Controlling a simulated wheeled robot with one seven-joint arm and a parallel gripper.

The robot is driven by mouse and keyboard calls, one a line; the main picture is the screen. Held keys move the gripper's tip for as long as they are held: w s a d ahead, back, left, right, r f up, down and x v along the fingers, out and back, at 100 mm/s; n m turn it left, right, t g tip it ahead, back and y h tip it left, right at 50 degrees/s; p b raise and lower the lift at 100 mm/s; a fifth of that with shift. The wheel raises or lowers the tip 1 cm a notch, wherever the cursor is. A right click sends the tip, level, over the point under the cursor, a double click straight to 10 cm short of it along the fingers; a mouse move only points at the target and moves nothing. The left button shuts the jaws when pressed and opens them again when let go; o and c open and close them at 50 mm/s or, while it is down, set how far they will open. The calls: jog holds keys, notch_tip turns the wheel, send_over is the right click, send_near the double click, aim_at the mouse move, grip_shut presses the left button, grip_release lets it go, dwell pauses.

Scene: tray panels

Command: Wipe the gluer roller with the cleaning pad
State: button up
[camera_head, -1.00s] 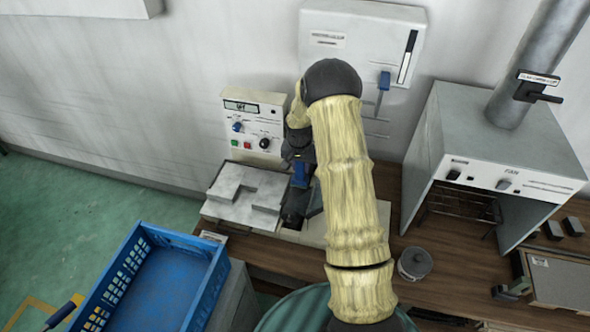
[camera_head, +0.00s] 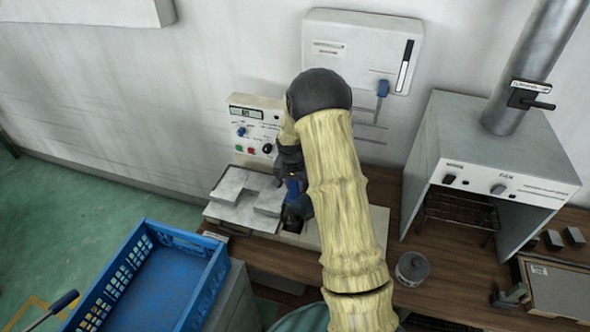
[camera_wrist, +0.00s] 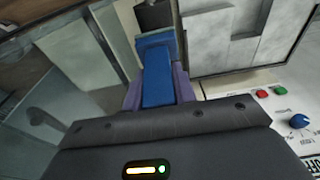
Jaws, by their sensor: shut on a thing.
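My gripper (camera_wrist: 158,88) is shut on the blue cleaning pad (camera_wrist: 157,72), which sits between its two purple fingers in the wrist view. In the head view my gripper (camera_head: 294,190) is over the gluer, right of its pale plates (camera_head: 240,192), partly hidden by my arm. The gluer's control panel (camera_head: 252,128) stands behind, with a display, knobs and buttons. A dark part (camera_wrist: 154,15) lies just beyond the pad's far end in the wrist view. I cannot tell whether it is the roller or whether the pad touches it.
A blue crate (camera_head: 215,285) stands at the lower left. A grey hood (camera_head: 500,140) with a pipe is on the right of the wooden bench. A small lidded pot (camera_head: 412,268) stands right of my arm. A wall box (camera_head: 350,45) with a blue lever hangs behind.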

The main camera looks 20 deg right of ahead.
jog(key=r, duration=0.1)
jog(key=r+p, duration=0.1)
jog(key=r, duration=0.1)
jog(key=shift+w+r, duration=0.1)
jog(key=shift+w, duration=0.2)
notch_tip(320, 180, up, 2)
jog(key=shift+r+p, duration=0.2)
jog(key=shift+p, duration=0.6)
jog(key=shift+d+r+p, duration=0.2)
jog(key=shift+r+p, duration=0.1)
jog(key=shift+r, duration=0.3)
jog(key=shift+a, duration=0.25)
jog(key=shift+s, duration=0.1)
jog(key=shift+d, duration=0.1)
jog(key=shift+r, duration=0.1)
